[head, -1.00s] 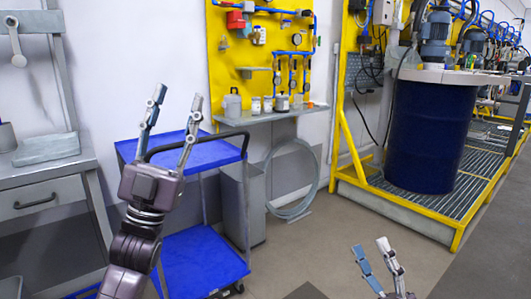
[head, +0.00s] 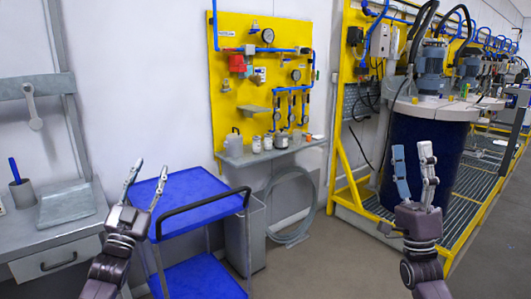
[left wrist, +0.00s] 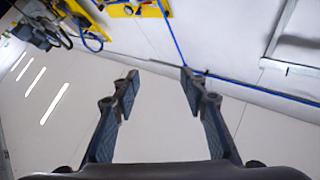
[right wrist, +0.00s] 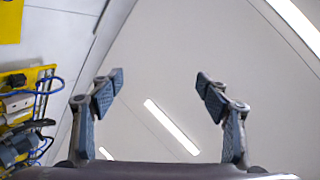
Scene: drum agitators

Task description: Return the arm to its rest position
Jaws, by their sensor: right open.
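My left gripper (head: 146,186) is raised at the lower left in the head view, in front of the blue cart. Its fingers are apart with nothing between them. My right gripper (head: 412,160) is raised at the right in the head view, in front of the dark blue drum (head: 400,135). Its fingers are apart and empty. The right wrist view shows its spread fingers (right wrist: 160,88) against the ceiling and strip lights.
The blue cart (head: 195,198) with a black handle stands behind my left gripper. A grey workbench (head: 50,238) is at the left. A yellow tool panel (head: 232,98) hangs on the wall. A yellow-framed platform (head: 350,208) carries the drum. Open floor (head: 330,260) lies between my arms.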

